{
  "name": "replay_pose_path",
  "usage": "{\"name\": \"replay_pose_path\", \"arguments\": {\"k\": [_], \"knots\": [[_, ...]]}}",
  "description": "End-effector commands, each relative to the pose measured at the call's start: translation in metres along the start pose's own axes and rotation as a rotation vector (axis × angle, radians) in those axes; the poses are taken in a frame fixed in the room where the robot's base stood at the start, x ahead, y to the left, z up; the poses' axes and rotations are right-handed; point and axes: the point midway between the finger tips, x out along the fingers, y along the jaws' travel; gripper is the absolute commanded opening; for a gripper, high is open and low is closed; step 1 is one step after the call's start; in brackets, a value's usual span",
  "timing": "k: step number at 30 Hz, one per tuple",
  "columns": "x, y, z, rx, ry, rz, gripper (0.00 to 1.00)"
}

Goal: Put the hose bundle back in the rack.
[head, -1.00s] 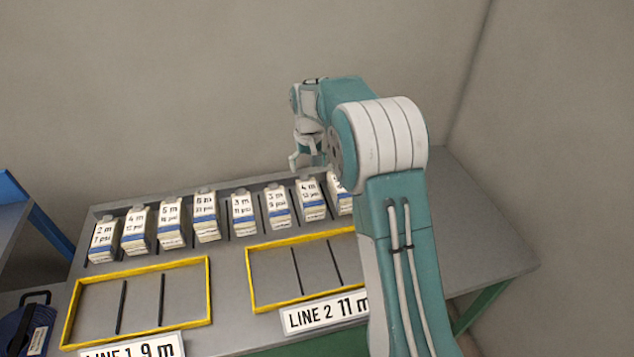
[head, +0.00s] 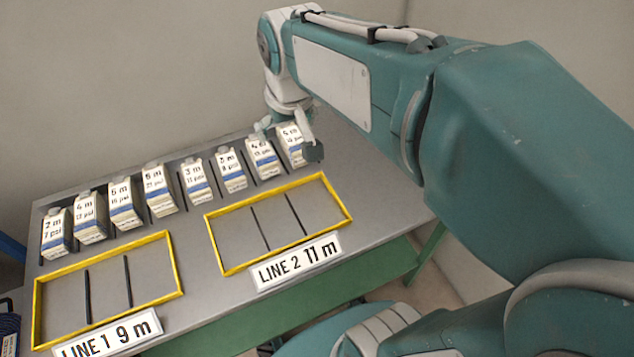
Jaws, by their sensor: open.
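Several white, blue-banded hose bundles stand in a row in the rack (head: 72,192) along the back of the grey table. The leftmost bundle (head: 56,236) reads 2 m, 7 psi. My gripper (head: 288,138) is open at the right end of the row, around or just above the rightmost bundle (head: 293,150). One finger shows in front of this bundle's right side; whether it touches is unclear. The bundle sits in line with the others. Its label is too small to read surely, and the far finger is partly hidden.
Two empty yellow-framed bays with dividers lie in front of the row: the LINE 1 9 m bay (head: 148,240) and the LINE 2 11 m bay (head: 211,238). Their white signs (head: 108,337) stand at the table's front. A dark blue object (head: 8,335) shows at lower left.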

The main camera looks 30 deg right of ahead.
Motion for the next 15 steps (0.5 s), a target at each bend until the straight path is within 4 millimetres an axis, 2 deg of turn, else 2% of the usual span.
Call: {"name": "replay_pose_path", "arguments": {"k": [3,9,15], "knots": [[-0.014,0.000,0.033,0.000,0.045,0.000,1.00],[-0.023,0.000,0.085,0.000,0.113,0.000,1.00],[-0.021,0.000,0.119,0.000,0.158,0.000,1.00]]}}
